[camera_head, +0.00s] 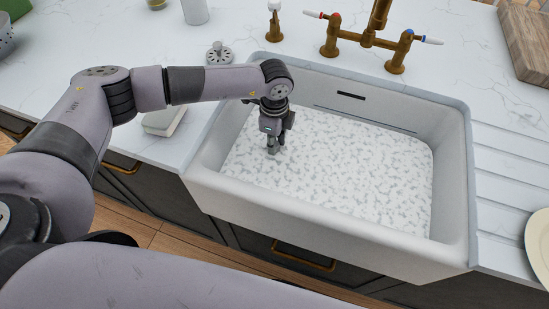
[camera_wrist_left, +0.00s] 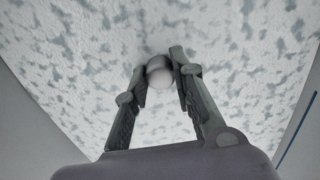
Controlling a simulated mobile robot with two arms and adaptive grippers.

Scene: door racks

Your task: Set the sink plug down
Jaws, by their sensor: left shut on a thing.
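My left gripper (camera_head: 272,147) reaches down into the left part of the white sink (camera_head: 330,208), its tips at the white and grey speckled surface inside. In the left wrist view its two fingers (camera_wrist_left: 158,66) are closed around a small round grey knob (camera_wrist_left: 159,76), which looks like the top of the sink plug. The rest of the plug is hidden, so I cannot tell whether it touches the bottom. My right gripper is not in view.
A round metal strainer with a knob (camera_head: 219,53) lies on the counter behind my left arm. A sponge-like block (camera_head: 163,121) lies left of the sink. The brass tap (camera_head: 370,38) stands behind it. A plate (camera_head: 539,243) is at the right. The sink's right part is clear.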

